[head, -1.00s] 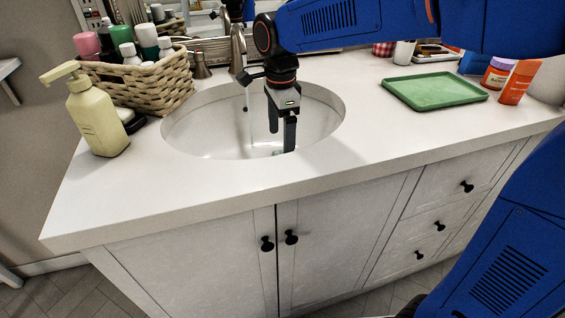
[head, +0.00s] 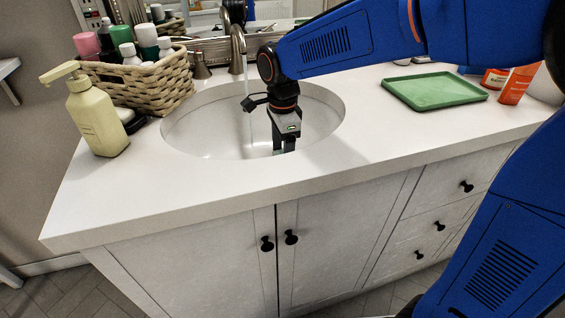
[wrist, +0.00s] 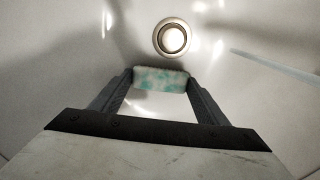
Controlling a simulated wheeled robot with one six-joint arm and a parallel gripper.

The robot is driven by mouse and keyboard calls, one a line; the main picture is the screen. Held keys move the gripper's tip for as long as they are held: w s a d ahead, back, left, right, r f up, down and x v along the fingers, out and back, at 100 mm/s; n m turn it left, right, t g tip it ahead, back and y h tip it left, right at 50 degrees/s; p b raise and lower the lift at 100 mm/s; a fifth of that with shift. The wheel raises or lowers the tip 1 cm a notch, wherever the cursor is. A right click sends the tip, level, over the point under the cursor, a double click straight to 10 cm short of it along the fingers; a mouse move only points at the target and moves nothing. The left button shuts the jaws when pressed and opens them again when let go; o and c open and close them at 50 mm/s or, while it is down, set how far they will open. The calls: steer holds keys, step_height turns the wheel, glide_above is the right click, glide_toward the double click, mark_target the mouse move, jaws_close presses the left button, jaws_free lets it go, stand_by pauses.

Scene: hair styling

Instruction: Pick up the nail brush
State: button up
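The nail brush (wrist: 161,79) is a small pale block with green-teal patches, low in the sink basin. In the wrist view it lies between my gripper's (wrist: 160,77) two fingertips and spans nearly the whole gap. I cannot tell whether both fingers press on it or only flank it. In the head view my gripper (head: 284,150) points down into the basin, and its fingertips and the brush are mostly hidden by the front rim of the sink.
The sink (head: 215,132) surrounds my gripper, with its drain (wrist: 172,38) just beyond the brush. The faucet (head: 237,52) stands behind. A soap bottle (head: 97,120) and a wicker basket (head: 150,85) are left; a green tray (head: 435,91) is right. The front counter is clear.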

steer(key=c, duration=0.4)
steer(key=shift+o, duration=0.2)
